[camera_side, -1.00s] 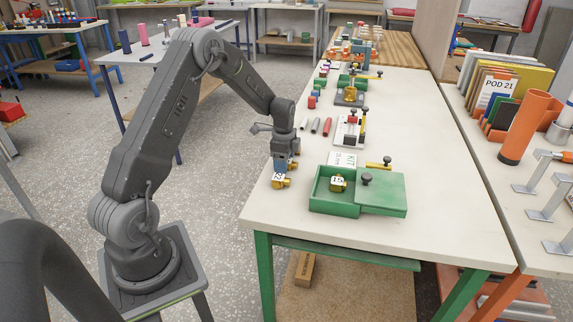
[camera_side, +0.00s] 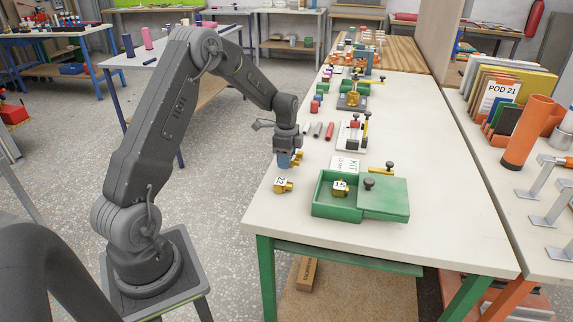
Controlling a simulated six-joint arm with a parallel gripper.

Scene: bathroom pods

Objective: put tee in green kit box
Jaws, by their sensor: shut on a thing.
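My gripper (camera_side: 287,163) is over the near left part of the white table, shut on a small brass fitting (camera_side: 298,157), likely the tee. Its shape is partly hidden by the fingers. Another brass fitting, marked 22 (camera_side: 283,185), lies on the table just below the gripper, apart from it. The green kit box (camera_side: 322,205) stands to the right of and nearer than the gripper. Its left part is open, and a brass fitting marked 15 (camera_side: 340,188) sits inside. A green lid (camera_side: 388,200) with a black knob covers the right part.
A white KIT card (camera_side: 345,163) and a yellow-handled valve (camera_side: 382,168) are just behind the box. Red and grey cylinders (camera_side: 318,130) and a white fixture (camera_side: 351,134) stand farther back. The table's right side is clear.

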